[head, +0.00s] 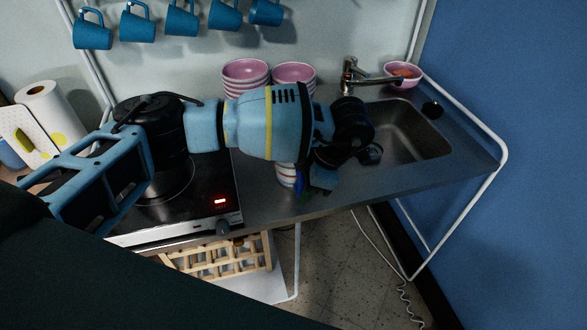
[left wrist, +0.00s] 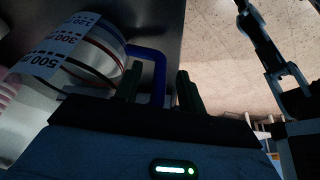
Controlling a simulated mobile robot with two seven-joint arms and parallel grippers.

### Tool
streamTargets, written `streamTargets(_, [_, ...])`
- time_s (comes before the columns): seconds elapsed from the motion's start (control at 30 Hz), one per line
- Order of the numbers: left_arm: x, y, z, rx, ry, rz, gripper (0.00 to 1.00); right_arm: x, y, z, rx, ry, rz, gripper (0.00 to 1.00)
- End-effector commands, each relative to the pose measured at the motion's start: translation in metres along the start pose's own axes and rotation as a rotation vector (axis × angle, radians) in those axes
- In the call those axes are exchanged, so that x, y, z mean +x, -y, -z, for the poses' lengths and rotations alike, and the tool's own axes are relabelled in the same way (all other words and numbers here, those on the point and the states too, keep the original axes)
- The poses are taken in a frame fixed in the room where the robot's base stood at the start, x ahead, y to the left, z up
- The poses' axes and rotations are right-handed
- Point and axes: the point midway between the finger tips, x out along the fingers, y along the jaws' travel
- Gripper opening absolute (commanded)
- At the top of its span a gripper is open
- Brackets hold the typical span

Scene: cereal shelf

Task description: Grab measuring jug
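The measuring jug (head: 286,174) stands on the counter, mostly hidden behind my left arm in the head view. It is pale with coloured bands and a blue handle (head: 299,184). In the left wrist view the jug (left wrist: 75,62) fills the upper left, with printed volume marks. Its blue handle (left wrist: 158,72) reaches between the two dark fingers of my left gripper (left wrist: 159,90). The fingers are apart, with a gap on each side of the handle. In the head view the left gripper (head: 322,178) is just right of the jug, its fingers partly hidden. My right gripper cannot be made out.
Two stacks of pink bowls (head: 246,76) stand behind my arm. The sink (head: 425,135) with a tap (head: 352,78) is to the right, and a hob (head: 200,205) to the left. A bowl (head: 403,75) sits behind the sink. Blue mugs (head: 182,20) hang above.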

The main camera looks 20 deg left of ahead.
Motion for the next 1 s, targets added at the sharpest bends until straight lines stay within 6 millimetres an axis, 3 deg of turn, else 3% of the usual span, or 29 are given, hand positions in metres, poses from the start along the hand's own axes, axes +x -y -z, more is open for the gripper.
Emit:
streamTargets(0.23, [0.0015,-0.0001,-0.0001,0.000,0.000,0.001,0.38,0.0001,-0.0001,-0.0008,0.000,0.001,0.000,0.36])
streamTargets(0.53, [0.0013,-0.0001,-0.0001,-0.001,0.000,0.001,0.00,-0.0001,-0.0002,0.0002,0.000,-0.001,-0.001,0.36])
streamTargets(1.0, [0.0002,-0.0004,0.0000,-0.001,0.001,-0.001,0.00,-0.0006,-0.0003,0.0027,0.000,-0.006,-0.001,0.36])
